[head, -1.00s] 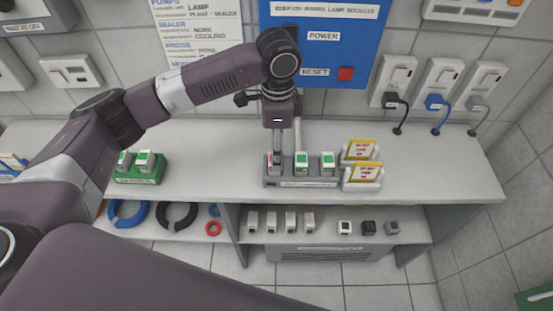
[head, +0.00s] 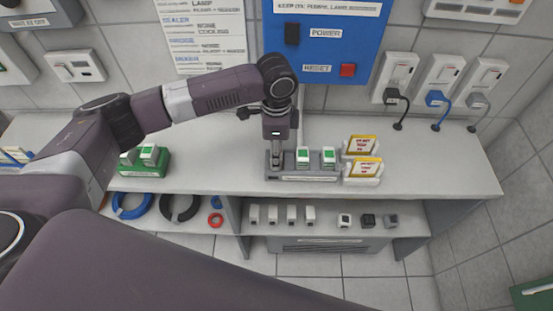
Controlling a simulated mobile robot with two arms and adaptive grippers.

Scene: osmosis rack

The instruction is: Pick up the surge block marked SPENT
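A grey rack (head: 310,178) stands on the counter with two white blocks with green labels, one in the middle (head: 303,157) and one at the right (head: 328,158). My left gripper (head: 276,155) points down at the rack's left slot. The block in that slot is mostly hidden by the gripper, and its marking cannot be read. I cannot tell whether the fingers are closed on it. My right gripper is not in view.
A green rack (head: 145,168) with green-labelled blocks stands to the left. Yellow-framed cards (head: 363,170) in holders stand close to the grey rack's right. The blue panel (head: 330,50) is behind. The counter's right end (head: 440,165) is clear.

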